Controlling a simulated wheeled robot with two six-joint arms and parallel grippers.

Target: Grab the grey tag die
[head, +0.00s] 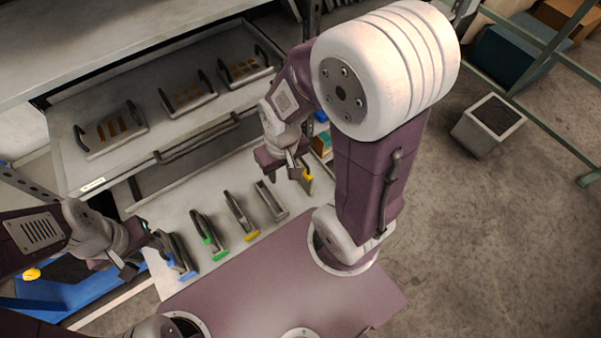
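The grey tag die (270,199) looks like a narrow grey metal piece with a grey end. It lies on the pale lower surface, at the right of a row of dies with coloured tags. My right gripper (284,168) is above and a little to the right of it, apart from it, close beside a yellow tag die (307,177). Its fingers are partly hidden, so I cannot tell whether it is open. My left gripper (134,248) is at the left, beside the blue tag die (175,257); its fingers look spread and empty.
A green tag die (209,236) and a yellow tag die (241,215) lie between the blue and grey ones. An open drawer (90,183) above holds several handled plates. A bin (488,122) stands on the floor at right.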

